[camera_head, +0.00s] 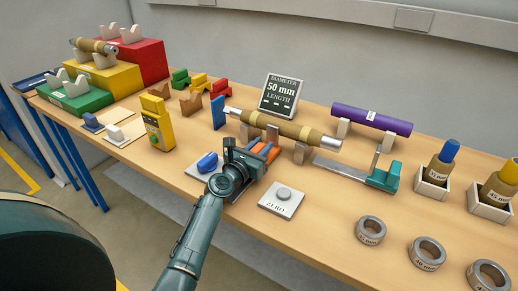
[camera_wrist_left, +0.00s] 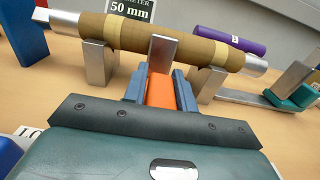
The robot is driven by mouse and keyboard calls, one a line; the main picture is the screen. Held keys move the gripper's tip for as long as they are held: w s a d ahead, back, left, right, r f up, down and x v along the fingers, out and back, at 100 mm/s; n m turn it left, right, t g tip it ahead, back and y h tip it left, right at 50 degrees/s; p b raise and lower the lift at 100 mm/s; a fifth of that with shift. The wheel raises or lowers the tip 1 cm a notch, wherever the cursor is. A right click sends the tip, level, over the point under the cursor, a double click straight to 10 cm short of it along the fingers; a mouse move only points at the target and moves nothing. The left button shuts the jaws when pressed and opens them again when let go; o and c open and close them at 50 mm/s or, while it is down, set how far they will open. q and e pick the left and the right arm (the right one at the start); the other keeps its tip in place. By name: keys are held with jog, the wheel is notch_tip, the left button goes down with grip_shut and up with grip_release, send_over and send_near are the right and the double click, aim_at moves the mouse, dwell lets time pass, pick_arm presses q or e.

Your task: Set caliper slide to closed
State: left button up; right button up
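The caliper's steel beam (camera_head: 338,168) lies on the table in front of a brown wound bushing (camera_head: 285,127), with a teal end block (camera_head: 384,177) and upright steel jaw at its right. An orange block (camera_wrist_left: 160,91) with an upright steel jaw plate (camera_wrist_left: 163,50) stands in front of the bushing's middle; I take it for the caliper slide. My left gripper (camera_head: 262,152) is at this block, and in the wrist view its two blue-grey fingers (camera_wrist_left: 160,88) flank it closely on both sides. The gripper hides part of the block in the head view. My right gripper is not in view.
The bushing rests on grey supports, a blue block (camera_head: 217,112) at its left end. A display (camera_head: 281,95) reads 50 mm diameter, length dashes. Near the gripper are a ZERO button plate (camera_head: 282,198) and a blue knob (camera_head: 207,162). Grey rings (camera_head: 370,231) lie front right; a purple roll (camera_head: 371,120) is behind.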

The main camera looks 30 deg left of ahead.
pick_arm(q)
jog(key=o, duration=0.4)
jog(key=shift+c, duration=0.2)
jog(key=shift+f, duration=0.1)
jog(key=shift+s, duration=0.15)
jog(key=s, duration=0.8)
jog(key=s+a, duration=0.1)
jog(key=s, duration=0.2)
jog(key=shift+s, duration=0.9)
